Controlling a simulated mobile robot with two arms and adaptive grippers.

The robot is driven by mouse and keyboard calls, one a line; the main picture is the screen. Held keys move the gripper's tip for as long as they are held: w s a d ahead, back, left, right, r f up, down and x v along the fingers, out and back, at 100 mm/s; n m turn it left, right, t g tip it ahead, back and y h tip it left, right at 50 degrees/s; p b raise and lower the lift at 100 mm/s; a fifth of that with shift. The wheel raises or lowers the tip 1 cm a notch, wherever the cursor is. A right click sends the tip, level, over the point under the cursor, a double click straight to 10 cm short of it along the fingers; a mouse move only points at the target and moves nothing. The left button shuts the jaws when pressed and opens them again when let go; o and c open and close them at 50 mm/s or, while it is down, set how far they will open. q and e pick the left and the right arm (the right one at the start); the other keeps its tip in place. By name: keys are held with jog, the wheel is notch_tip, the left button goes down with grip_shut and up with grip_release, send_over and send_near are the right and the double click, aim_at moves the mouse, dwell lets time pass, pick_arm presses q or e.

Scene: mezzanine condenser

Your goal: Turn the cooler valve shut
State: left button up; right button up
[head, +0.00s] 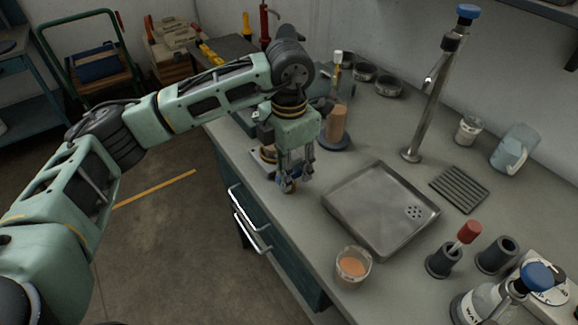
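My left gripper (288,187) points straight down near the front edge of the bench, at the left. Its fingers are close to a small brass-coloured round part, and I cannot tell whether they grip it or how far apart they are. A low metal fitting on a pale base plate (260,172) sits just left of the fingers, partly hidden by the gripper. I cannot tell for certain whether this fitting is the cooler valve. My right gripper is not in view.
A steel tray (345,205) lies right of the gripper, with a cup of orange liquid (352,267) in front. A tall tap with a blue top (467,11) stands behind. A stand with a tan cylinder (336,124) is close behind the gripper. A blue-capped bottle (484,305) is front right.

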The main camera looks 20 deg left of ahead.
pick_arm(q)
jog(key=shift+r, duration=0.1)
notch_tip(320, 180, up, 12)
dwell(0.5)
dwell(0.4)
